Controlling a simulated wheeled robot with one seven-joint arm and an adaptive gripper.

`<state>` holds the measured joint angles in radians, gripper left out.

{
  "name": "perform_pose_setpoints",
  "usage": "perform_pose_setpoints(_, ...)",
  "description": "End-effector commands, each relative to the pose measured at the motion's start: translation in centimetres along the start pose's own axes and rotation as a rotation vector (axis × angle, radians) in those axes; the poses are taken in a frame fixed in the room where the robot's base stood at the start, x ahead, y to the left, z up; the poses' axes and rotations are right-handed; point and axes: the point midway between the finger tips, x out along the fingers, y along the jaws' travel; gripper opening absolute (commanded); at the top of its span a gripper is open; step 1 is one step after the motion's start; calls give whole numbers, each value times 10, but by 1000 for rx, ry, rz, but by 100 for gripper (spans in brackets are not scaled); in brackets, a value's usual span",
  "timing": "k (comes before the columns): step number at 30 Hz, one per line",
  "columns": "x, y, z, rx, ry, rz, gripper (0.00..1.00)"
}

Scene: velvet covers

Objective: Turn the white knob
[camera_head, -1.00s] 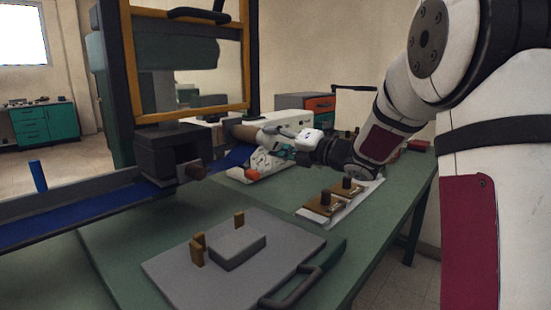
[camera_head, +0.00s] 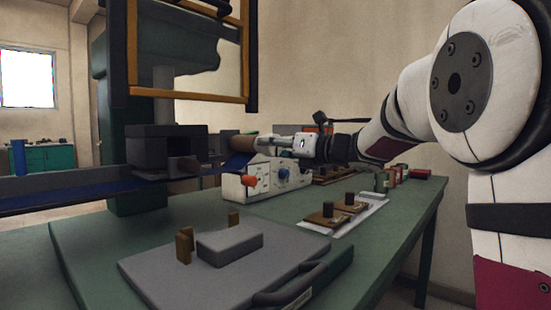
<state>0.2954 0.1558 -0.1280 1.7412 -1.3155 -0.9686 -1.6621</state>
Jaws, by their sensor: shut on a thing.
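A white machine box (camera_head: 266,181) stands on the green table beside the blue belt. Its front carries an orange-red knob (camera_head: 249,181) and a blue knob (camera_head: 283,174). My gripper (camera_head: 264,144) reaches in from the right, just above the top of this box, with its fingers pointing left. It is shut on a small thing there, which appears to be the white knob. The fingers and the pale parts around them hide most of it, so I cannot make out its turn angle.
A grey panel with a block and a handle (camera_head: 150,262) lies in the front. Brown blocks with dark knobs (camera_head: 328,216) sit on a white plate to the right. A dark press (camera_head: 165,150) with a yellow-edged frame stands at left. Small coloured items (camera_head: 395,175) stand at the back right.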

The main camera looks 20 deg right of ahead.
Motion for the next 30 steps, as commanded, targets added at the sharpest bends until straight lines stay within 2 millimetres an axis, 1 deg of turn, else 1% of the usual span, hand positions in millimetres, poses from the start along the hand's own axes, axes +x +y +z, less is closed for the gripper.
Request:
perform_pose_setpoints(1,0,0,-3,-24,3,1,21)
perform_pose_setpoints(9,0,0,-2,-97,3,0,21)
perform_pose_setpoints(23,1,0,-1,-111,3,0,21)
perform_pose_setpoints(24,1,0,-2,-111,3,0,51)
perform_pose_setpoints(26,1,0,-1,-110,3,0,64)
perform_pose_setpoints(27,1,0,-1,-110,3,0,69)
perform_pose_setpoints(30,0,0,-1,-111,2,0,69)
